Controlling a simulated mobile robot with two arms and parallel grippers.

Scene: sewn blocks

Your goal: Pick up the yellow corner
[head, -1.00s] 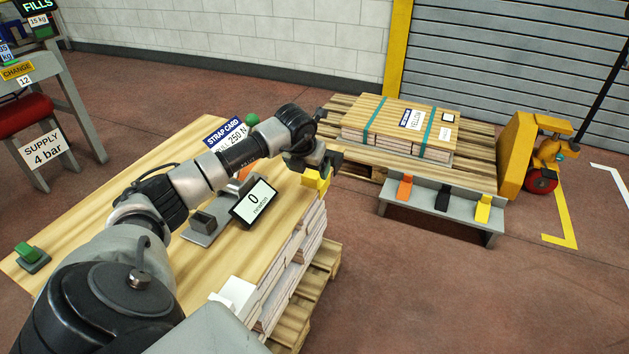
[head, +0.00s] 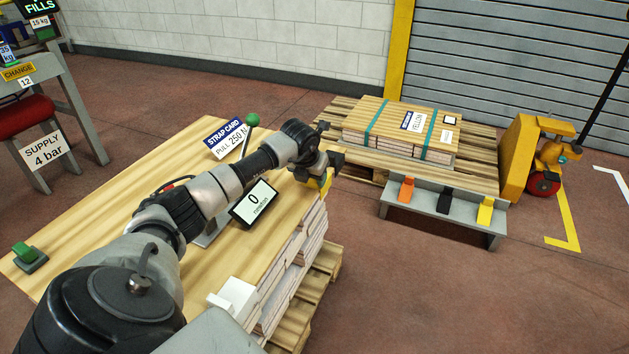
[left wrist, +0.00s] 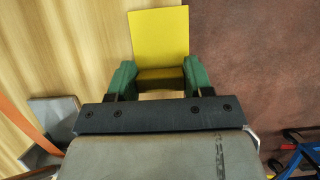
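The yellow corner (left wrist: 158,35) is a bent plate at the right edge of the wooden board top in the left wrist view. In the head view only a small yellow part (head: 324,184) shows under my left gripper (head: 317,173). In the left wrist view the green fingers of my left gripper (left wrist: 160,76) lie against both sides of the corner with no gap visible. Whether the corner is lifted off the board edge cannot be told. My right gripper is not in view.
The board-topped stack (head: 130,190) carries a newton display (head: 253,203), a strap card (head: 226,137), a green-knobbed lever (head: 252,121) and a white corner piece (head: 236,295). A grey bench (head: 440,205) with orange, black and yellow tabs stands right, before a strapped load (head: 395,128).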

